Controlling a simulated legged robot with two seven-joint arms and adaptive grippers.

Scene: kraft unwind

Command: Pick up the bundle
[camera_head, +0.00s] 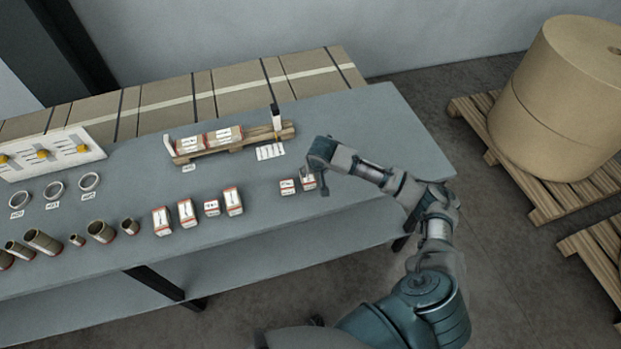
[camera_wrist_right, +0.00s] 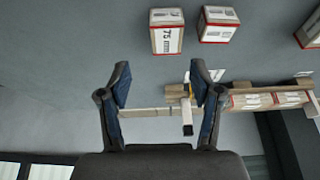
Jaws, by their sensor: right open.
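Several small kraft bundles with white labels and red edges stand in a row on the grey table. The two at the row's right end, a left one (camera_head: 288,187) and a right one (camera_head: 308,182), are by my right gripper (camera_head: 318,176), which partly covers the right one. In the right wrist view, my gripper (camera_wrist_right: 164,84) is open and empty. A bundle marked "75 mm" (camera_wrist_right: 166,40) lies beyond the fingertips, apart from them, with another bundle (camera_wrist_right: 218,26) beside it. Which bundle is meant cannot be told. My left gripper is not in view.
A wooden cradle (camera_head: 220,150) holding two bundles stands behind, with a dark-and-white upright post (camera_head: 276,118) at its right end. Kraft tubes (camera_head: 42,241) and rings (camera_head: 54,190) fill the table's left. The table's right end (camera_head: 375,120) is clear.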

